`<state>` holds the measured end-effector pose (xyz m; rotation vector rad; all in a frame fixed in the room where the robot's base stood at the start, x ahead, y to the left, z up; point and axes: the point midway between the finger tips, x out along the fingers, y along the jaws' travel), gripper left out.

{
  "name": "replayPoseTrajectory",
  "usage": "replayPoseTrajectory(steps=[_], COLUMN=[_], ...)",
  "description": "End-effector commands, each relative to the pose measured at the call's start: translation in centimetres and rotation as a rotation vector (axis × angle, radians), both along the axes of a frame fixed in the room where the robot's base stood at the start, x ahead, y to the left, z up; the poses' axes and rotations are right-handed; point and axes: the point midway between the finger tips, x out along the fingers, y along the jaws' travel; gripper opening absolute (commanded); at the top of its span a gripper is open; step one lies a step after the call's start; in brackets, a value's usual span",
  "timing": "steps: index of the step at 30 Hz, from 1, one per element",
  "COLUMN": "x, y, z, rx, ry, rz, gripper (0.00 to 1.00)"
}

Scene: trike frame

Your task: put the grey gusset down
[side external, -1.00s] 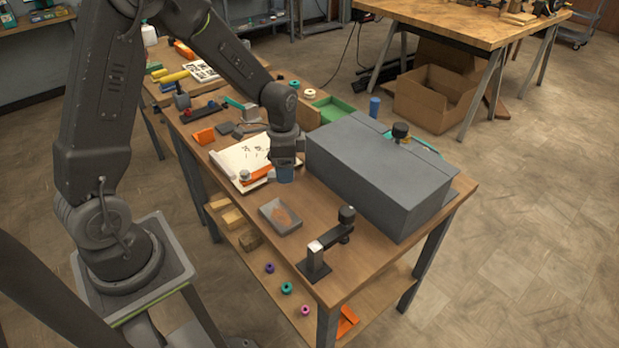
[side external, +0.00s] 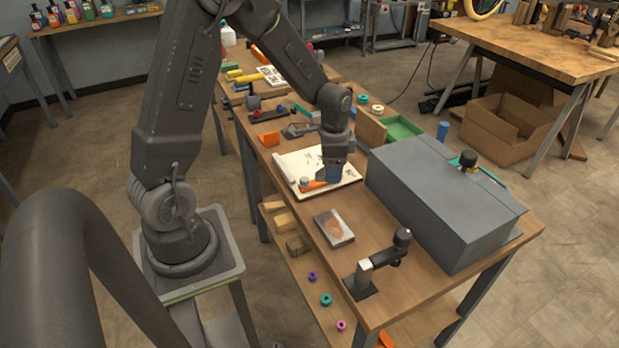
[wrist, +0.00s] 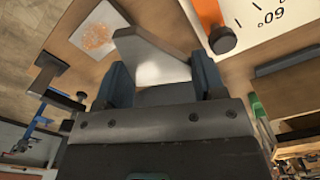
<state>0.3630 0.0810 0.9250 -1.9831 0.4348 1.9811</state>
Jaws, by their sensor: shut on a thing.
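The grey gusset (wrist: 152,58) is a flat, angular plate. In the wrist view it stands out between the two blue fingertips of my gripper (wrist: 162,82), which is shut on it. In the side view my gripper (side external: 334,174) points down low over the right part of a white printed sheet (side external: 340,180). The gusset cannot be made out there. The sheet also shows in the wrist view (wrist: 285,38), with "60°" printed on it. I cannot tell whether the gusset touches anything below.
An orange piece (side external: 314,186) with a round knob lies on the sheet, close to my gripper. A shallow grey tray (side external: 344,238) and a black clamp stand (side external: 366,281) are nearer the table's front end. A large grey box (side external: 445,205) stands to the right.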

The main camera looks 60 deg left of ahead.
Motion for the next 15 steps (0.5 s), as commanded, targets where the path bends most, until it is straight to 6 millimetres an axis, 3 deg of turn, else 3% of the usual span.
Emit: replayPoseTrajectory(steps=[3, 15], x=[-1.2, -6.4], y=[3.0, 11.1], z=[1.0, 3.9], rx=[0.001, 0.003], ry=[-0.001, -0.001], rz=[-0.147, -0.678], gripper=[0.31, 0.31])
